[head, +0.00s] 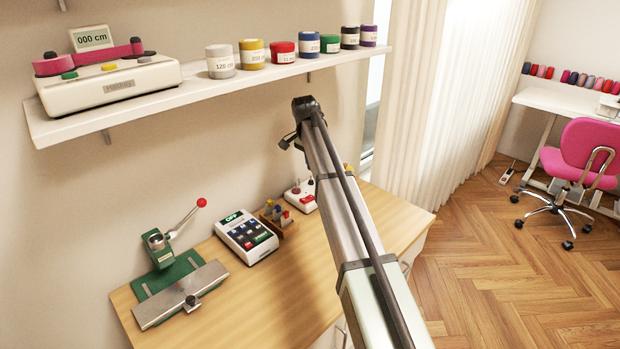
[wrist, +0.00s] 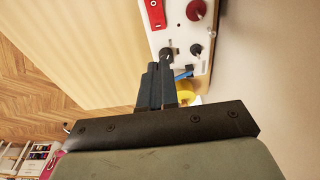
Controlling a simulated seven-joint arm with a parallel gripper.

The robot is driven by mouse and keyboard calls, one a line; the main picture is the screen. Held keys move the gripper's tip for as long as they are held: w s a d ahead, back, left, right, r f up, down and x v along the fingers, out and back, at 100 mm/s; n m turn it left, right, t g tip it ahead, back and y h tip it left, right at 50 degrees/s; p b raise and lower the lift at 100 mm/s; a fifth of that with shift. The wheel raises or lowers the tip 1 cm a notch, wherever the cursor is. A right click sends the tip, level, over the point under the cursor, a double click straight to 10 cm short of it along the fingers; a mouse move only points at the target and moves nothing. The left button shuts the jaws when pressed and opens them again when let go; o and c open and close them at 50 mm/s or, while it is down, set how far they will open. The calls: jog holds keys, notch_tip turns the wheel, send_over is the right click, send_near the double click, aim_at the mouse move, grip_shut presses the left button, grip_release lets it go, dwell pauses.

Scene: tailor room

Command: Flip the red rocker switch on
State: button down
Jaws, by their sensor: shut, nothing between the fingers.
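A white control box (wrist: 182,38) shows at the top of the wrist view. On it is a red rocker switch (wrist: 167,13) at the upper left, with a white mark on its face. My gripper (wrist: 159,67) is shut and empty, its dark fingertips below the switch in the picture, close to a black knob (wrist: 167,53). I cannot tell whether the fingertips touch the box. In the head view a small white box with a red knob (head: 300,191) stands on the wooden worktop, partly hidden by my arm.
The box also bears a round red knob (wrist: 197,9) and another black knob (wrist: 196,48). Blue and yellow parts lie beside my fingers. In the head view, a calculator-like device (head: 246,233) and a green lever press (head: 172,275) stand leftward. A shelf (head: 200,87) overhangs the worktop.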

jog(key=shift+w+d+r, duration=0.15)
jog(key=shift+r, duration=0.9)
jog(key=shift+w+d+r, duration=0.1)
jog(key=shift+r, duration=0.9)
